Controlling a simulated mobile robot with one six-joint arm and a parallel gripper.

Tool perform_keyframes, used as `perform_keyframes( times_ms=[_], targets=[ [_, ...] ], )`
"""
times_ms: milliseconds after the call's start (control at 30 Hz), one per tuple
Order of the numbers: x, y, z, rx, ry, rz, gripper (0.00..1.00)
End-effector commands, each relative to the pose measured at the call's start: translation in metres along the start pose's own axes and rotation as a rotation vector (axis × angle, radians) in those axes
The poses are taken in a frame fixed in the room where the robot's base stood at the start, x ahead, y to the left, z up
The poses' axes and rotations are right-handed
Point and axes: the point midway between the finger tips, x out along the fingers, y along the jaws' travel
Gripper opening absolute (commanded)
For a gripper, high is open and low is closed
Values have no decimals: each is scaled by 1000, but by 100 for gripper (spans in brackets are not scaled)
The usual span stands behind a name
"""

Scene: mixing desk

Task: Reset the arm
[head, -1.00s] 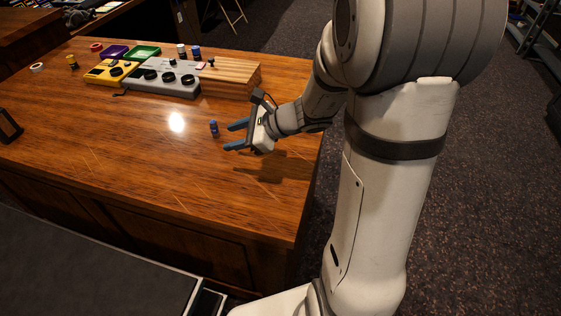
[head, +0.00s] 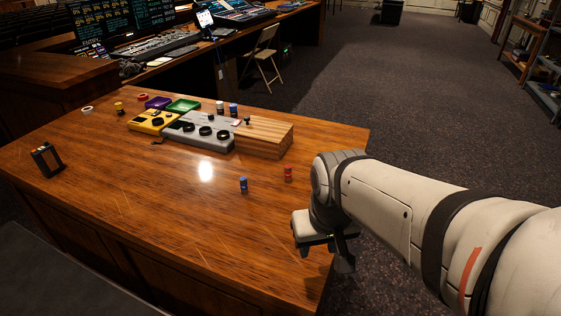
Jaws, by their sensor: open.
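My gripper (head: 325,250) is over the right front corner of the wooden desk (head: 150,215), with its fingers pointing down. It is open, and nothing shows between its fingers. My arm comes in from the right side of the head view, folded low. A small blue cylinder (head: 243,185) stands on the desk to the left of my gripper. A small red cylinder (head: 288,173) stands just behind and left of it, apart from the gripper.
A wooden block (head: 264,138), a grey knobbed box (head: 198,131) and a yellow box (head: 152,121) stand farther back. Purple (head: 158,102) and green (head: 183,106) trays lie behind them. A black object (head: 46,160) is at the left. Front middle of the desk is clear.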

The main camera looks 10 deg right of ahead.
Motion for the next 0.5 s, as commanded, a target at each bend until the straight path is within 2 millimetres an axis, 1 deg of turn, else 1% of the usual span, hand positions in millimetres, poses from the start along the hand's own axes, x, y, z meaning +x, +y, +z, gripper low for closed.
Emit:
perform_keyframes(
  times_ms=[233, 300, 367, 467, 500],
  targets=[
    [0, 1, 0, -2, 0, 2, 41],
    [-3, 1, 0, -1, 1, 2, 41],
    [-10, 1, -2, -1, 2, 2, 41],
    [-28, 1, -4, -1, 9, 3, 41],
    [-37, 1, -6, -2, 12, 3, 41]
  ],
)
